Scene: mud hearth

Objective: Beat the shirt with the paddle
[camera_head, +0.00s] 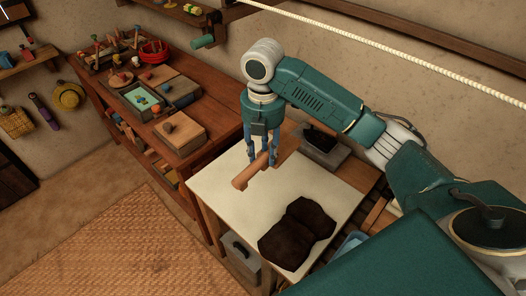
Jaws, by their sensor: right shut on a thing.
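My right gripper (262,160) points down above the pale tabletop and is shut on a wooden paddle (243,179). The paddle looks held above the table, though the exact gap is hard to tell. A dark brown crumpled cloth, seemingly the shirt (298,233), lies on the table's front right part, apart from the paddle. My left gripper is out of view.
The pale table (222,190) has free room left of the shirt. A grey box with a dark top (320,146) stands at its back. A wooden workbench (207,127) with toys and trays is at left. A rope (400,61) crosses above. A woven mat (110,245) covers the floor.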

